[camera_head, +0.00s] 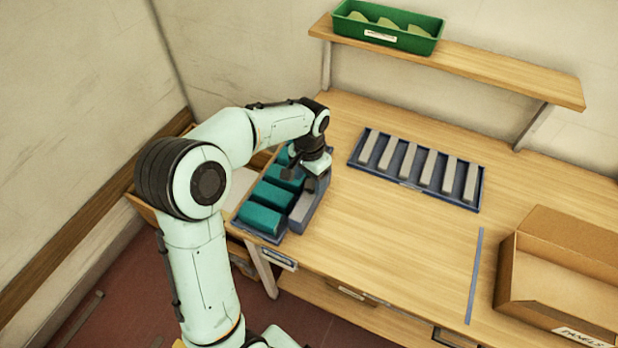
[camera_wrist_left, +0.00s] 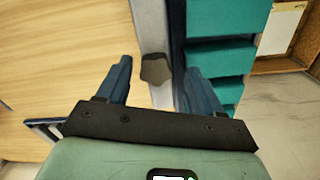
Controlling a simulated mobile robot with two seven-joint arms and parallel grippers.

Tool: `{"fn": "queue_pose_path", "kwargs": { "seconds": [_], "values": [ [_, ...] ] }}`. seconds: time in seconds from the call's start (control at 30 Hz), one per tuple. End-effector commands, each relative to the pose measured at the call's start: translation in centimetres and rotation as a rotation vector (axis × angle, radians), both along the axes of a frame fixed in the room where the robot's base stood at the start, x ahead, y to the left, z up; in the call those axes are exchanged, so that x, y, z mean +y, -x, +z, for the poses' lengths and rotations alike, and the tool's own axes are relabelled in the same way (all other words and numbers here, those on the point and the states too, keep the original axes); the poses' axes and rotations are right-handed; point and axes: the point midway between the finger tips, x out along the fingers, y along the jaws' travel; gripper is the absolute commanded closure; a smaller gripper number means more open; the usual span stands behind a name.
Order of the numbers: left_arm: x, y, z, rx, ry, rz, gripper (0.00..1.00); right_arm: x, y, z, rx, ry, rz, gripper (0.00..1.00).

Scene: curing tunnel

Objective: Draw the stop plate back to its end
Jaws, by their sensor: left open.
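A blue tray (camera_head: 243,228) with several teal blocks (camera_head: 262,219) sits at the left end of the bench. A light grey plate (camera_head: 301,208), which looks like the stop plate, runs along the tray's right side. In the left wrist view the grey plate (camera_wrist_left: 150,25) carries a dark knob (camera_wrist_left: 155,71). My left gripper (camera_head: 314,184) is over the plate, with its fingers open. In the wrist view the knob shows between the fingertips of this gripper (camera_wrist_left: 158,66); I cannot tell whether either finger touches it. My right gripper is not in view.
A second blue tray (camera_head: 400,181) with several grey bars stands mid-bench. A cardboard box (camera_head: 560,270) is at the right, with a thin blue-grey strip (camera_head: 474,275) left of it. A green bin (camera_head: 388,27) sits on the shelf (camera_head: 470,68). The front middle of the bench is clear.

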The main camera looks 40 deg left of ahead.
Motion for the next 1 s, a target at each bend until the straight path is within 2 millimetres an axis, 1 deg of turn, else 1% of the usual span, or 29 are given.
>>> {"fn": "queue_pose_path", "kwargs": {
  "seconds": [0.17, 0.3, 0.4, 0.5, 0.6, 0.77, 1.0],
  "values": [
    [0.0, -0.1, 3.2, -0.008, 0.0, 0.001, 0.34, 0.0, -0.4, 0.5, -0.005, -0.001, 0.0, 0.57],
    [0.1, -0.2, 6.6, -0.009, -0.001, 0.001, 0.34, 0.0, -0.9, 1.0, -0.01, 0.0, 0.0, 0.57],
    [0.1, -0.1, 8.8, -0.008, -0.001, 0.002, 0.34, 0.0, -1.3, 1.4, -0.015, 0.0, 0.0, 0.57],
    [0.2, -0.1, 10.6, -0.007, -0.001, 0.003, 0.34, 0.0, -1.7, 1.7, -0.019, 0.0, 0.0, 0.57],
    [0.2, -0.1, 11.9, -0.006, -0.002, 0.002, 0.34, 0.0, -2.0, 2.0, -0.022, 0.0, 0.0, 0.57],
    [0.2, 0.0, 12.9, -0.003, -0.002, 0.002, 0.34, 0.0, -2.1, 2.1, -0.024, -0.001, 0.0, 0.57],
    [0.2, 0.1, 13.0, -0.002, -0.001, 0.002, 0.34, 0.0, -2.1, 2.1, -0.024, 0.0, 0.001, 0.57]
  ]
}}
